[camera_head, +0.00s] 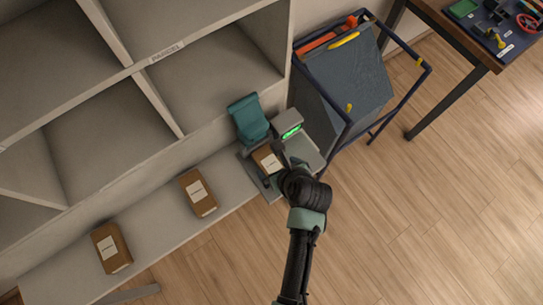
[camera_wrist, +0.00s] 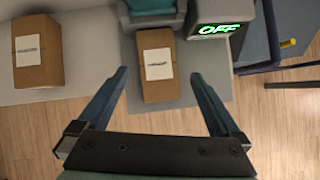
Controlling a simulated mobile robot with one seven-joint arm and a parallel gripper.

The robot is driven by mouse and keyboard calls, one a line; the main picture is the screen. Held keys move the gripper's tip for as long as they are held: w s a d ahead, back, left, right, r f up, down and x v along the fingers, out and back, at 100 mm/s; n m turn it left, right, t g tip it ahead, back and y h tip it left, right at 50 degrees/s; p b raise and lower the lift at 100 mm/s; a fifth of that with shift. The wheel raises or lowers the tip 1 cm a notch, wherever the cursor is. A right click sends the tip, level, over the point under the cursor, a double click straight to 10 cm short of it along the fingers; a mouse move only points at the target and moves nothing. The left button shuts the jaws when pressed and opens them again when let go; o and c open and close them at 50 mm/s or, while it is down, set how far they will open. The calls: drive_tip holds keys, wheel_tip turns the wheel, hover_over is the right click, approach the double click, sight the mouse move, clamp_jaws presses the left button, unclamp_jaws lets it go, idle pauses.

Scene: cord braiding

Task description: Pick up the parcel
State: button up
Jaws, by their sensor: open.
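A brown cardboard parcel (camera_wrist: 157,85) with a white label stands on a grey plate by a teal device, in the middle of the wrist view. In the head view the same parcel (camera_head: 262,155) is partly hidden by my gripper. My gripper (camera_wrist: 160,76) is open, with one finger on each side of the parcel in the picture and nothing held. I cannot tell the height gap between fingertips and parcel. Two more labelled parcels lie on the bench: one in the middle (camera_head: 198,195), also at the left of the wrist view (camera_wrist: 37,75), and one farther left (camera_head: 111,248).
The teal device (camera_head: 249,118) stands behind the parcel, and a display (camera_wrist: 219,28) reading OFF in green is beside it. Empty grey shelves (camera_head: 205,75) rise behind the bench (camera_head: 155,225). A blue-framed cart (camera_head: 355,85) is close on the right. The wooden floor in front is clear.

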sight(272, 166)
drive_tip(key=shift+s+f+x, duration=0.1)
drive_tip(key=shift+s+x, duration=0.05)
drive_tip(key=shift+x, duration=0.95)
drive_tip(key=shift+s+f+x, duration=0.1)
drive_tip(key=shift+x, duration=0.95)
drive_tip(key=shift+s+f+x, duration=0.1)
drive_tip(key=shift+s+x, duration=0.05)
drive_tip(key=shift+x, duration=0.95)
drive_tip(key=shift+r, duration=0.1)
drive_tip(key=shift+c, duration=0.3)
drive_tip(key=c, duration=1.3)
drive_tip(key=shift+s+d+r, duration=0.1)
drive_tip(key=shift+r, duration=0.05)
